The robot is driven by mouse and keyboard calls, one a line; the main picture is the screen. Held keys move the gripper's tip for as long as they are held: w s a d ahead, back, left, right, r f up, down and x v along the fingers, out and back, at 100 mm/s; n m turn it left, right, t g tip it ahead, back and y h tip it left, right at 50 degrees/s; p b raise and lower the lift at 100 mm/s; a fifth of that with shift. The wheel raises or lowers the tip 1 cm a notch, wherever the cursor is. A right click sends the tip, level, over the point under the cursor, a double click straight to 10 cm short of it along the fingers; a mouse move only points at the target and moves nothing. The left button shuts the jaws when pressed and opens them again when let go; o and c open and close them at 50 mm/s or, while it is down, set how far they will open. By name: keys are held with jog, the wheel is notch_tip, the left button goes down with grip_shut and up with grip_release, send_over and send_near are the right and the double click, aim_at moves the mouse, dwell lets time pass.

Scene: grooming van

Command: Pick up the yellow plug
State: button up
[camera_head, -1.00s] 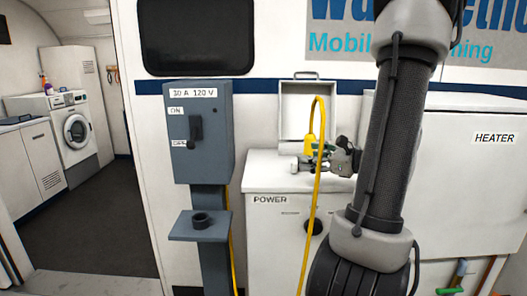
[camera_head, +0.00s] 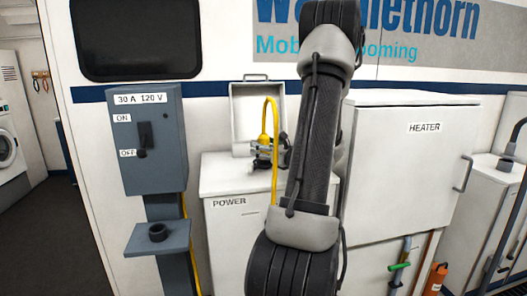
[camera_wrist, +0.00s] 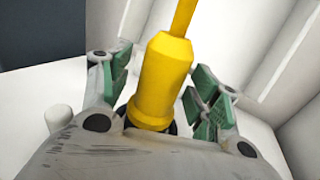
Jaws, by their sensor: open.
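The yellow plug (camera_head: 263,139) stands over the white power cabinet (camera_head: 222,177), its yellow cable (camera_head: 275,170) arching up from its top and down the cabinet front. In the wrist view the plug (camera_wrist: 162,75) lies between my two green-padded fingers. My gripper (camera_wrist: 157,88) is open, with a finger on each side of the plug and visible gaps to the pads. In the head view my gripper (camera_head: 264,152) is small at the plug's lower part and partly hides it. A dark ring shows under the plug's lower end; the seat below is mostly hidden.
An open white lid (camera_head: 240,102) stands behind the plug. A grey switch box (camera_head: 150,150) with its lever at OFF and a bracket with a dark round socket (camera_head: 158,232) are on the left. A white heater cabinet (camera_head: 400,170) stands on the right, close to my arm.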

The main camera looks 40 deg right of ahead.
jog(key=c, duration=1.3)
notch_tip(320, 180, up, 15)
jog(key=shift+f, duration=0.15)
